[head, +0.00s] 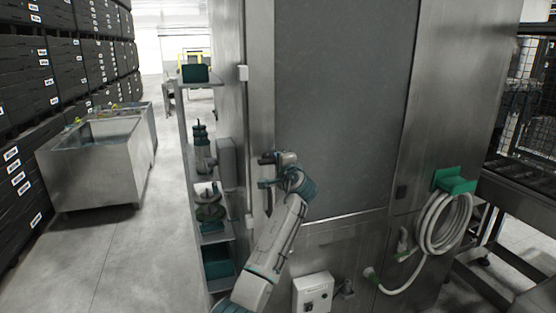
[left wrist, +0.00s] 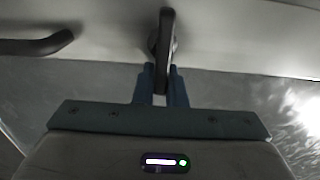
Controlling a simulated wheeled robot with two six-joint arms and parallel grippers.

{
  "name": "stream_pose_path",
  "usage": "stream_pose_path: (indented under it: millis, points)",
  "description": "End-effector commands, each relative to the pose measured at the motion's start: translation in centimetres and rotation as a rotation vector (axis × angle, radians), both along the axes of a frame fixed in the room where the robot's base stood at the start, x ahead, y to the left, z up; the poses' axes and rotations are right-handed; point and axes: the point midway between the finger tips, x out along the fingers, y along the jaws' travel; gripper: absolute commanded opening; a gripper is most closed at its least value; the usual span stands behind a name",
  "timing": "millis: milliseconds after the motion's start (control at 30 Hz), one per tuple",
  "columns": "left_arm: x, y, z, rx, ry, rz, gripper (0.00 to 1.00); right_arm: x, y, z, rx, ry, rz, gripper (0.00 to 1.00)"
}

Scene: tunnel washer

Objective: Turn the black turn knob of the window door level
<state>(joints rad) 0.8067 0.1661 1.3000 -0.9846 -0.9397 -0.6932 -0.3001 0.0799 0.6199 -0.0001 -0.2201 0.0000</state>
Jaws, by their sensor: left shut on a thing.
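The window door (head: 345,100) is a large grey pane in a steel frame, in the middle of the head view. My left gripper (head: 266,171) reaches the left edge strip of this door. In the left wrist view, the black turn knob (left wrist: 166,32) stands at the strip, its long side running toward my gripper. The two fingers (left wrist: 161,88) lie on either side of its near end, shut on it. The knob's exact angle is hard to tell, and in the head view it is mostly hidden by the gripper. My right gripper is out of view.
A dark fixed handle (left wrist: 38,44) sits on the same strip, beside the knob. A shelf with bottles (head: 201,150) stands left of the door. A coiled hose (head: 445,222) and a white control box (head: 313,292) are at the right and below.

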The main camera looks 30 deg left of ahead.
Motion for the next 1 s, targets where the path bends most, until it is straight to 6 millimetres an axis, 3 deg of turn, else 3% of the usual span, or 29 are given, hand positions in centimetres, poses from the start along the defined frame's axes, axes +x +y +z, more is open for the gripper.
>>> stream_pose_path:
  millis: [467, 500, 600, 1000]
  points:
    - [0.0, -0.01, -0.16, 0.008, 0.011, 0.0, 0.0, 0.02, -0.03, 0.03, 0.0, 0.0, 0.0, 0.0]
    - [0.0, -0.01, -0.16, 0.008, 0.011, 0.0, 0.19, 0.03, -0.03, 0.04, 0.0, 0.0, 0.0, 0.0]
    - [0.0, -0.01, -0.13, 0.008, 0.011, 0.0, 0.33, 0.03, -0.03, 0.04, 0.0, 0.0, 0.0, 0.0]
    - [-0.62, -0.86, -0.32, 0.007, 0.006, -0.002, 0.33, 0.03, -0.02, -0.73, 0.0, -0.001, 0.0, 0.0]
